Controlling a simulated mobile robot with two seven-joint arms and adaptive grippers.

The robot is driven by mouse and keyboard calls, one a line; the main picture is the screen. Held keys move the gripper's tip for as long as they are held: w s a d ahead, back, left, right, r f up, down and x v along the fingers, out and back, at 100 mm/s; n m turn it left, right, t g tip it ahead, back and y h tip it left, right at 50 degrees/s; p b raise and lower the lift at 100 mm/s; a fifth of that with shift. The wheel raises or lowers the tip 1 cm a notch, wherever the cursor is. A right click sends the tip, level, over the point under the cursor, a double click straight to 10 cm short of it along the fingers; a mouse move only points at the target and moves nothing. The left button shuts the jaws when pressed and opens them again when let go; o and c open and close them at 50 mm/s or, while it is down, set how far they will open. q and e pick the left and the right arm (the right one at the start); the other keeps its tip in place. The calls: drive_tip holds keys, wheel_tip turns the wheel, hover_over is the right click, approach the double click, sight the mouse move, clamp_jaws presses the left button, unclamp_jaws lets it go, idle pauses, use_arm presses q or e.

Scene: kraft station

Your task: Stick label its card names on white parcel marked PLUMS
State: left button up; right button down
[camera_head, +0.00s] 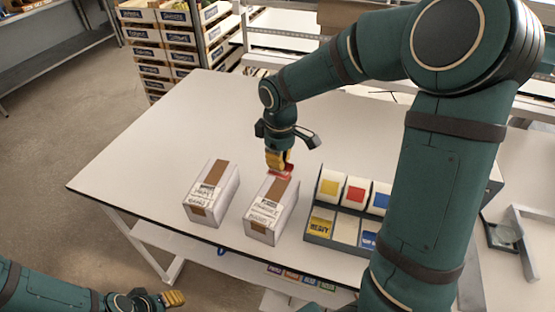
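Two white parcels with brown tape stand on the table: the left parcel (228,196) and the right parcel (287,213). Each carries a card with writing too small to read surely. My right gripper (279,165) points down over the far end of the right parcel, its yellow fingers close together on a red label (281,173). The label is at the parcel's top; I cannot tell if it touches. A label dispenser (313,240) holds yellow, red and blue rolls; yellow and blue labels show in front, with the middle slot pale. My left gripper (174,298) is low at the left, away from the table.
The white table (150,150) is clear to the left and behind the parcels. Stacked crates (177,45) stand beyond its far edge. A grey tray-like item (503,234) lies at the right. My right arm covers much of the right side.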

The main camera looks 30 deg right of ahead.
sight(278, 181)
drive_tip(key=shift+w, duration=0.4)
drive_tip(key=shift+s+f+b, duration=0.15)
drive_tip(key=shift+f+b, duration=2.35)
drive_tip(key=shift+f, duration=0.55)
use_arm(q)
drive_tip(key=f, duration=0.3)
drive_tip(key=w+f, duration=0.1)
drive_tip(key=f, duration=0.1)
drive_tip(key=shift+d+f, duration=0.1)
drive_tip(key=shift+f, duration=0.15)
drive_tip(key=shift+r, duration=0.1)
drive_tip(key=shift+f, duration=0.35)
use_arm(e)
drive_tip(key=shift+f, duration=0.45)
drive_tip(key=c, duration=1.1)
unclamp_jaws()
drive_tip(key=shift+o, duration=0.2)
